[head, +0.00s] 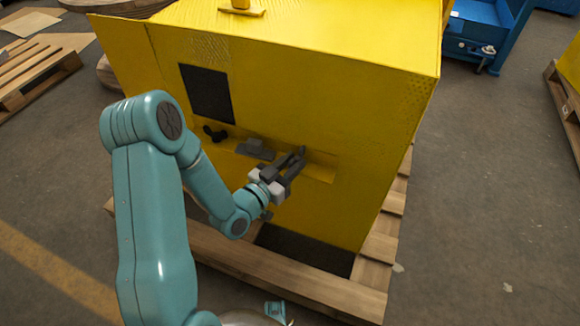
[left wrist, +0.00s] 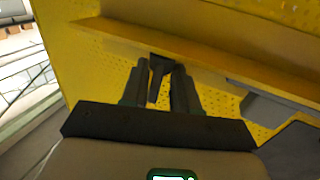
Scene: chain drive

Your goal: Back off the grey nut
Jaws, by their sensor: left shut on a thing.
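My left gripper (head: 299,158) reaches to the ledge on the front of the yellow machine (head: 330,110). In the left wrist view its two dark fingers (left wrist: 160,70) are shut on a small dark grey part (left wrist: 157,66) at the yellow wall under a ledge. This part sits where the grey nut could be, but the fingers hide its sides, so I cannot tell its full shape. A grey block (head: 255,149) lies left of the gripper in the recess. A black knob-like part (head: 215,133) is farther left. My right gripper is not in view.
The machine stands on a wooden pallet (head: 290,270). A yellow ledge (left wrist: 210,50) runs close above the fingers, and a grey block (left wrist: 275,110) is to their right. Another pallet (head: 35,70) lies at the far left. Bare floor (head: 490,200) is at the right.

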